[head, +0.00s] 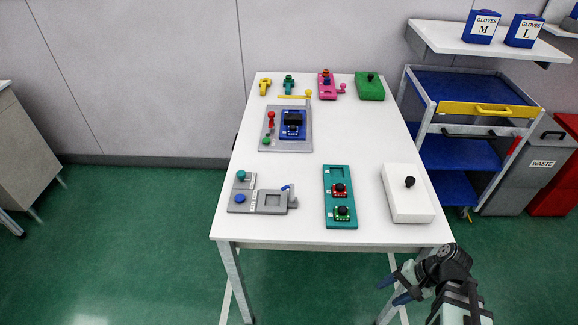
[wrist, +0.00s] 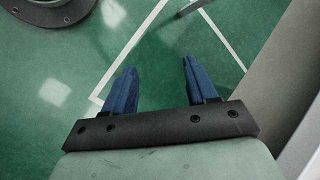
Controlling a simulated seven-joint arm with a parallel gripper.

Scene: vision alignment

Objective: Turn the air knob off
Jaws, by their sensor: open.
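Several knobs stand on fixtures on the white table; no readable label tells me which is the air knob. A black knob (head: 410,182) stands on a white box (head: 408,207) at the table's near right. Another black knob (head: 371,77) is on a green box (head: 368,91) at the far right. A grey fixture (head: 237,207) at the near left carries a blue knob (head: 239,198) and a teal knob (head: 241,175). My gripper (head: 393,290) is off the table's near right corner, apart from everything. In the wrist view its blue fingers (wrist: 158,70) are spread and empty above the floor.
A grey plate (head: 270,144) with a blue device is mid-left. A pink fixture (head: 325,92) is at the back. A cart (head: 440,127) stands to the right. The table's middle is clear.

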